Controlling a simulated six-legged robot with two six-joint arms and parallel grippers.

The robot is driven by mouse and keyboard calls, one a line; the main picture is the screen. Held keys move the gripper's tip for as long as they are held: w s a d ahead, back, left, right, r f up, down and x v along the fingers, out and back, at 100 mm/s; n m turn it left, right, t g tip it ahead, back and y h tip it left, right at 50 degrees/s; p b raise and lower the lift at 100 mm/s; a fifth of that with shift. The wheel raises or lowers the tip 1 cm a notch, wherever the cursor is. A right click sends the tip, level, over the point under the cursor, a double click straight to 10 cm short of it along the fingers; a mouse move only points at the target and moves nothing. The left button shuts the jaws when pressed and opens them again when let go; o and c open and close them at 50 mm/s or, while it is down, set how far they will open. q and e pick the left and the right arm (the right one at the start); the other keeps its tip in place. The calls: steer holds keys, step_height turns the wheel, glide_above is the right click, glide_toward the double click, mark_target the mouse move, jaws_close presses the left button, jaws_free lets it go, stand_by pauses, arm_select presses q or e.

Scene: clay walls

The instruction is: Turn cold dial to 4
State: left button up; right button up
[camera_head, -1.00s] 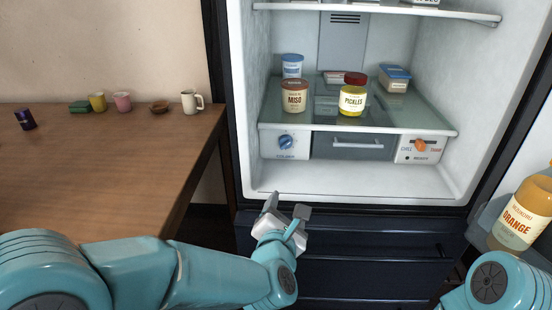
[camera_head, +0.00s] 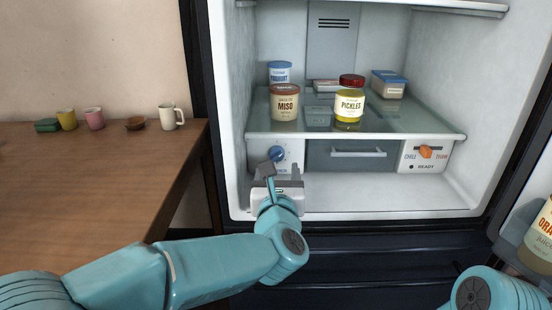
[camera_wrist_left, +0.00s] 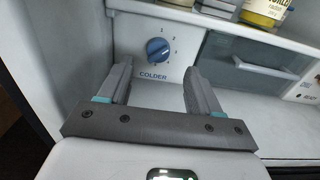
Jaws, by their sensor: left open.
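The cold dial is a blue round knob (camera_head: 277,154) on a white panel at the lower left inside the open fridge. In the left wrist view the dial (camera_wrist_left: 158,49) shows numbers around its right side and the word COLDER below. Its pointer setting is too small to tell surely. My left gripper (camera_head: 281,171) is open and empty, in front of and below the dial in the head view. In the left wrist view its fingers (camera_wrist_left: 158,85) stand apart on either side of the dial's line, short of it. My right gripper is out of view; part of my right arm shows at the lower right.
A glass shelf (camera_head: 400,125) above the dial bears a miso tub (camera_head: 285,103), a pickles jar (camera_head: 349,104) and other containers. A drawer (camera_head: 345,155) and an orange slider (camera_head: 426,152) are right of the dial. A juice bottle (camera_head: 541,240) stands in the door.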

mark_target(277, 157)
arm_select(q)
steer(key=w, duration=0.6)
steer(key=shift+w+a, duration=0.1)
steer(key=shift+w, duration=0.2)
steer(key=c, duration=1)
